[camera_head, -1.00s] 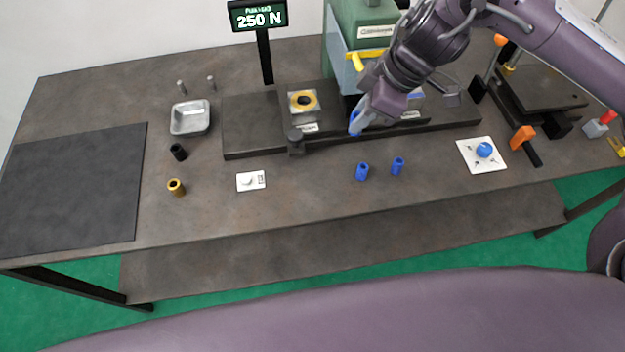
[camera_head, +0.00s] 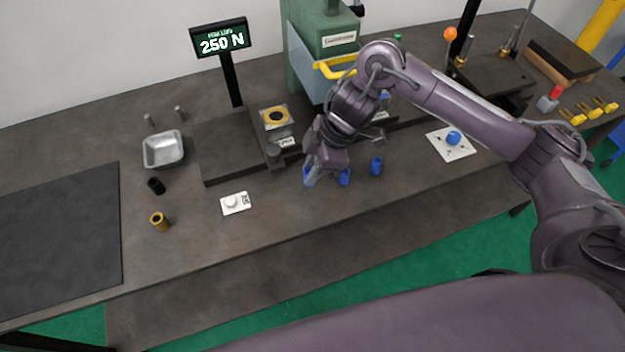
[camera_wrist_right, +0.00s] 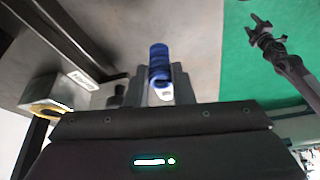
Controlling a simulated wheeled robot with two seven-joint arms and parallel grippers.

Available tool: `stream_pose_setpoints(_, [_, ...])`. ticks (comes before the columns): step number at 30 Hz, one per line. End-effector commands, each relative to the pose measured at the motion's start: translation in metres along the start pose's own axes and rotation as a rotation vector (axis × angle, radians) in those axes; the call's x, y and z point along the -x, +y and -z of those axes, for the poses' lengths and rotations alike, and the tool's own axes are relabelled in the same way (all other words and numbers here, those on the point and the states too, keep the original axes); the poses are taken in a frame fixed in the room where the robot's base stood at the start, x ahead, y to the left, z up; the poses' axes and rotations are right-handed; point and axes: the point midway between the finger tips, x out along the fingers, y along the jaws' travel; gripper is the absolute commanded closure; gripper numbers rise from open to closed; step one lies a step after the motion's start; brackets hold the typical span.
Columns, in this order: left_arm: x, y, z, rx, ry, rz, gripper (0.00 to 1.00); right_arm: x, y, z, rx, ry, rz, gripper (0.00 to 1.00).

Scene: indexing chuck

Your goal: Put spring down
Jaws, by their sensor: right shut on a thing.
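My right gripper (camera_head: 312,180) is shut on a blue spring (camera_head: 306,175), low over the front part of the bench. In the right wrist view the spring (camera_wrist_right: 159,62) stands out between the fingers. I cannot tell whether it touches the bench. Two other blue springs stand on the bench just right of the gripper, a nearer one (camera_head: 344,177) and a farther one (camera_head: 376,165). My left gripper (camera_wrist_right: 258,27) shows only in the right wrist view, over the green floor, with its fingers apart and empty.
A white card with a button (camera_head: 235,203) lies left of the gripper. A metal tray (camera_head: 163,149), black sleeve (camera_head: 156,186) and brass sleeve (camera_head: 159,221) are farther left. A white plate (camera_head: 450,144) lies right.

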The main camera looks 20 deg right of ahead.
Motion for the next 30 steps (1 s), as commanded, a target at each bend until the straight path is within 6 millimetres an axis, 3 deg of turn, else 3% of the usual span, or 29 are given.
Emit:
stream_pose_setpoints(10, [-0.011,0.005,0.000,0.004,0.001,-0.005,0.47,-0.037,-0.001,-0.015,-0.002,0.001,0.002,1.00])
stream_pose_setpoints(23, [-0.011,0.013,0.002,0.001,0.004,-0.016,0.47,-0.042,0.000,-0.018,-0.001,0.000,0.000,1.00])
stream_pose_setpoints(24, [-0.011,0.012,0.002,0.001,0.004,-0.015,0.47,-0.042,0.000,-0.018,-0.001,0.000,-0.001,0.75])
stream_pose_setpoints(28, [-0.011,0.011,0.002,0.000,0.004,-0.013,0.47,-0.042,0.000,-0.018,-0.001,-0.001,0.000,0.58])
stream_pose_setpoints(30, [-0.011,0.009,0.002,0.000,0.003,-0.012,0.47,-0.042,0.000,-0.018,-0.001,-0.001,0.000,0.57])
